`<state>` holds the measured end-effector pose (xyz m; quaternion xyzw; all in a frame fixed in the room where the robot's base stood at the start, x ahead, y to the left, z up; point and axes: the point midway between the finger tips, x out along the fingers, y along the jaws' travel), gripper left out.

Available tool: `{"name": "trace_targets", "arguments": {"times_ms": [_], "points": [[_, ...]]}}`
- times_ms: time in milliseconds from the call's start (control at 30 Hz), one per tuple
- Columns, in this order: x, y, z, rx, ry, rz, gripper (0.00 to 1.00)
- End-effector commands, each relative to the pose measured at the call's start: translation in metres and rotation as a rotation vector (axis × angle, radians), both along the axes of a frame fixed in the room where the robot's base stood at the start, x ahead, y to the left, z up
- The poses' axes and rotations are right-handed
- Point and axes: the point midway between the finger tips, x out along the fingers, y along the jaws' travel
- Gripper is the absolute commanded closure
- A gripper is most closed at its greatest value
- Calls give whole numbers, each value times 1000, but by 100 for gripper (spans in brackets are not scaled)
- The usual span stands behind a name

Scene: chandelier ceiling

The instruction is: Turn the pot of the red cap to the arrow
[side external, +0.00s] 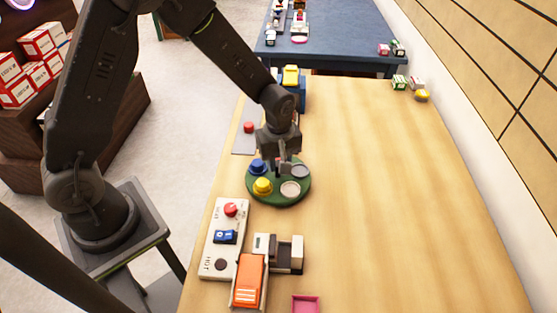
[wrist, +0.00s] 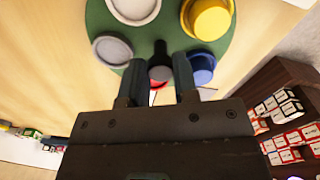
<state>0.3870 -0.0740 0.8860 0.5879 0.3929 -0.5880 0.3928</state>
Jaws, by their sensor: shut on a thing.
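A round green turntable (side external: 297,196) lies on the table with several round pots around its rim. In the side view a blue cap (side external: 257,167) and a yellow cap (side external: 262,186) sit at its left, and a pale pot (side external: 290,189) and a grey pot (side external: 300,171) at its right. My gripper (side external: 283,169) points down over the middle of the turntable. In the wrist view its fingers (wrist: 159,78) are shut around a dark centre knob (wrist: 160,56). A small red and white mark (wrist: 156,97) shows between the fingers; I cannot tell whether it is the arrow.
In front are a white switch panel (side external: 222,251), an orange-topped device (side external: 249,281) and a pink tray (side external: 305,304). A yellow and blue object (side external: 290,76) stands behind.

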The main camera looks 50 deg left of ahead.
Motion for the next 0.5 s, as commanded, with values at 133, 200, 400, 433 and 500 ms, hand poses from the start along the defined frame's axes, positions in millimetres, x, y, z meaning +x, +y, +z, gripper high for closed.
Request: {"name": "trace_targets", "arguments": {"times_ms": [133, 200, 400, 433, 500], "points": [[1, 0, 1, 0, -3, 1, 100], [1, 0, 1, 0, -3, 1, 100], [1, 0, 1, 0, -2, 0, 64], [1, 0, 1, 0, -2, 0, 61], [1, 0, 0, 0, -2, 0, 54]]}}
